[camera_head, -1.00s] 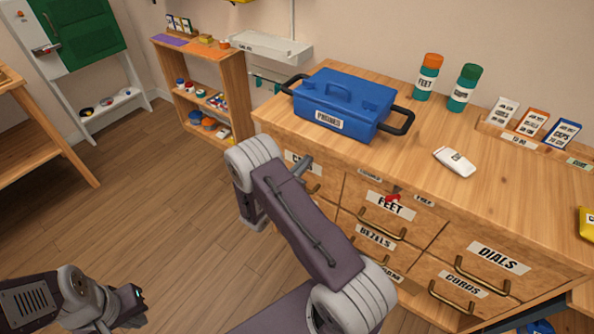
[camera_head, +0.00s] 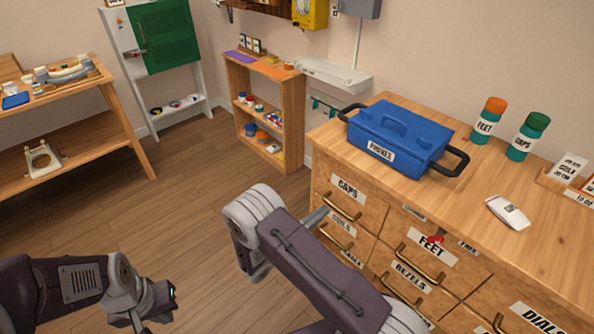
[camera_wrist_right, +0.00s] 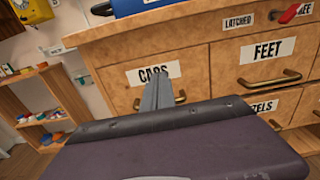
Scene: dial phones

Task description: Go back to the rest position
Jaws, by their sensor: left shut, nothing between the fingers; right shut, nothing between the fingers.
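My left gripper (camera_head: 170,296) is at the lower left of the head view, over the wooden floor and away from the furniture. It is shut and empty; its fingers look small and dark. My right arm is folded across the lower middle of the head view. My right gripper (camera_head: 317,217) is mostly hidden behind that arm, with only a grey tip showing before the drawer fronts. In the right wrist view its grey fingers (camera_wrist_right: 157,95) are together and empty, in front of the CAPS drawer (camera_wrist_right: 195,83). I cannot tell how far they are from it.
The wooden drawer cabinet (camera_head: 345,146) stands close on the right. On it are a blue PHONES box (camera_head: 400,135), an orange-capped bottle (camera_head: 487,122), a green-capped bottle (camera_head: 526,138) and a white device (camera_head: 507,212). A low shelf (camera_head: 238,78) stands behind. Open floor (camera_head: 150,215) lies at left.

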